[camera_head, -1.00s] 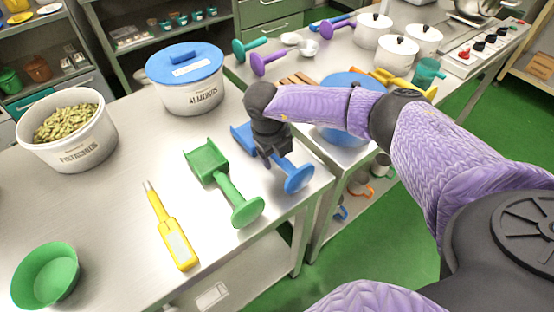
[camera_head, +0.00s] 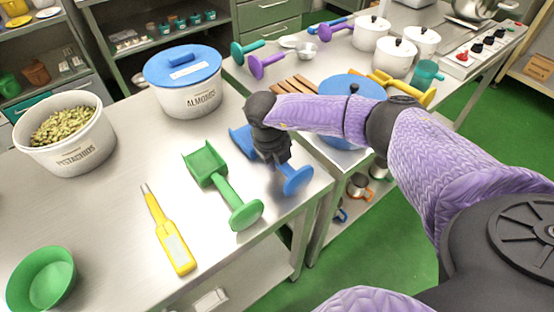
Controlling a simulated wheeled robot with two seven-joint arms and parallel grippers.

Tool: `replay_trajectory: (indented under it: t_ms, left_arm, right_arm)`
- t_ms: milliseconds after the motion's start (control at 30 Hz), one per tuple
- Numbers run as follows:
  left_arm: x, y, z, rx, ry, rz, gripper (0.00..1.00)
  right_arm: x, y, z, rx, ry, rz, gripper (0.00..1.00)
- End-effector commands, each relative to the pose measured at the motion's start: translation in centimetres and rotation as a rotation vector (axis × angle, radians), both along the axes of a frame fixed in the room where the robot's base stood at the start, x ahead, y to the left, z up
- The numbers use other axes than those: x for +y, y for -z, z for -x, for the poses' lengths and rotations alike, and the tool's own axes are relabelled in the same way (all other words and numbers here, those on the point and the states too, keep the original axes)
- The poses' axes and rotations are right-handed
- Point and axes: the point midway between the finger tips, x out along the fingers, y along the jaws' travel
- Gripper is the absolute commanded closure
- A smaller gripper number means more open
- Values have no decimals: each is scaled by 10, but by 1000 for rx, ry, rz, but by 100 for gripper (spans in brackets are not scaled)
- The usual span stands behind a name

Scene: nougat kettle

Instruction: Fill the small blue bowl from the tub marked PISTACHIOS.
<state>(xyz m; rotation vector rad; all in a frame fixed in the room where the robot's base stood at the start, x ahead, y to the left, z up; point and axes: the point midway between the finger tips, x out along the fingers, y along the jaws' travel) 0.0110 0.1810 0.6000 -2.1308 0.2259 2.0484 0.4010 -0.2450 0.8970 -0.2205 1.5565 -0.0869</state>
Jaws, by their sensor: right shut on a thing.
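The white tub marked PISTACHIOS (camera_head: 78,155) stands open at the left of the steel table, with green nuts (camera_head: 60,126) inside. My right gripper (camera_head: 280,160) is shut on the handle of a blue scoop (camera_head: 298,181) near the table's right edge. The gripper hides the handle; the scoop's pan shows to the left of it and the round handle end to the right. The scoop looks to be at table level. A green bowl (camera_head: 40,280) sits at the front left. I see no small blue bowl. My left gripper is not in view.
A blue-lidded tub marked ALMONDS (camera_head: 190,100) stands behind. A green scoop (camera_head: 224,187) lies close left of my right gripper, then a yellow thermometer-like tool (camera_head: 168,232). The table's middle left is clear. A second table holds white pots (camera_head: 397,57) and a blue lid (camera_head: 352,88).

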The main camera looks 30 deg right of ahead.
Motion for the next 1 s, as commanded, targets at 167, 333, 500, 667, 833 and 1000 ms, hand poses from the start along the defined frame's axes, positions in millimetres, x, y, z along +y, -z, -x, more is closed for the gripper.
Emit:
replay_trajectory:
  t_ms: [167,333,500,667,833,1000]
  left_arm:
    - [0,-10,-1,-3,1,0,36]
    - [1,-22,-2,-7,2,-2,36]
    - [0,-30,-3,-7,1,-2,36]
    - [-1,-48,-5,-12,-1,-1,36]
    - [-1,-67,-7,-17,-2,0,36]
    - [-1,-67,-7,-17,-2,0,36]
  right_arm:
    - [0,-26,-1,-5,0,0,100]
    - [0,-73,-1,-6,0,0,100]
    - [0,-103,-1,-4,-2,0,100]
    - [0,-127,0,-3,-1,0,100]
    - [0,-151,0,-2,0,0,100]
    - [0,-151,0,0,-1,0,100]
